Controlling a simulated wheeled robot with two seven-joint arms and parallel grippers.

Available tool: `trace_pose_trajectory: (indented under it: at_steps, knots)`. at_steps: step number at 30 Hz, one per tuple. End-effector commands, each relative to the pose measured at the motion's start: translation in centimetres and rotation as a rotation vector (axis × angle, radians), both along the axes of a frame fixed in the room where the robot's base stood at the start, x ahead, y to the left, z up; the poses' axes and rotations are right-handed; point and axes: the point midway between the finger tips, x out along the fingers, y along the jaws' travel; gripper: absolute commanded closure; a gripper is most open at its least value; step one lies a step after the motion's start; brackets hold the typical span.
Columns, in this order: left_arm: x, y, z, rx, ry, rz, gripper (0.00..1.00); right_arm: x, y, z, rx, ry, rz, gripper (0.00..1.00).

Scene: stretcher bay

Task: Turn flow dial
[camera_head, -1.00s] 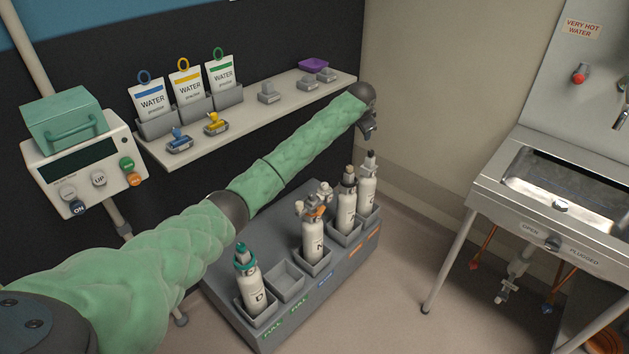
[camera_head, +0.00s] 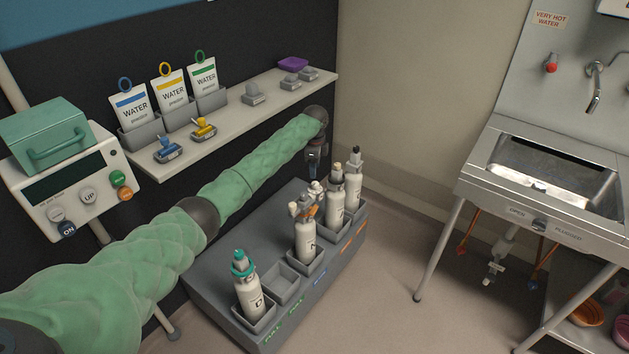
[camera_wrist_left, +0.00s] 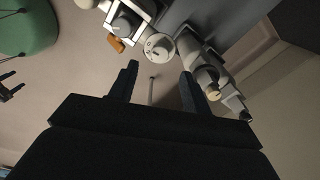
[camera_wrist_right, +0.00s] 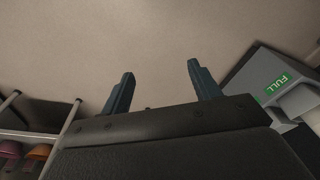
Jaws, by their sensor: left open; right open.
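A white cylinder (camera_head: 305,240) with a regulator (camera_head: 303,208) on top stands upright in the rack. In the left wrist view a round pale dial (camera_wrist_left: 160,47) on the regulator lies just past my left fingertips, roughly centred between them. My left gripper (camera_head: 314,174) hangs at the regulator in the head view. It also shows in the left wrist view (camera_wrist_left: 159,76), open with nothing between the fingers. I cannot tell whether it touches the dial. My right gripper (camera_wrist_right: 160,70) is open and empty above the floor, and is not in the head view.
Other cylinders stand close by: one with a teal top (camera_head: 246,290) and two behind (camera_head: 335,195) (camera_head: 354,182). The grey rack (camera_head: 217,285) has an empty slot. A shelf (camera_head: 235,120) runs behind my left arm. A steel sink (camera_head: 480,178) stands right, with clear floor between.

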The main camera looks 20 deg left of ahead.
Motion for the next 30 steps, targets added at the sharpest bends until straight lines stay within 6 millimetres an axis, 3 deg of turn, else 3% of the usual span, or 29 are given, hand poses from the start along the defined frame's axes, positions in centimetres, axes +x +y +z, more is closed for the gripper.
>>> trace_pose_trajectory:
  at_steps: [3,12,18,26,27,30]
  knots:
    - [-0.1,-0.1,-1.3,0.0,0.001,0.0,0.52,-1.8,-0.1,-2.9,-0.002,0.026,-0.002,0.38]
    - [-0.1,-0.1,-5.3,0.001,0.002,0.002,0.52,-2.8,-0.7,-6.5,-0.009,0.022,-0.002,0.38]
    - [0.0,-0.1,-6.6,0.0,0.0,0.001,0.52,-3.0,-1.0,-7.7,-0.011,0.019,-0.002,0.38]
    - [0.0,-0.1,-6.8,0.0,-0.001,0.002,0.52,-3.0,-1.0,-7.8,-0.011,0.017,-0.002,0.38]
    - [0.0,-0.1,-6.8,0.0,-0.001,0.002,0.54,-3.0,-1.0,-7.8,-0.011,0.018,-0.002,0.38]
    - [0.0,-0.1,-6.8,0.0,-0.001,0.002,0.73,-3.0,-1.0,-7.9,-0.011,0.018,-0.002,0.38]
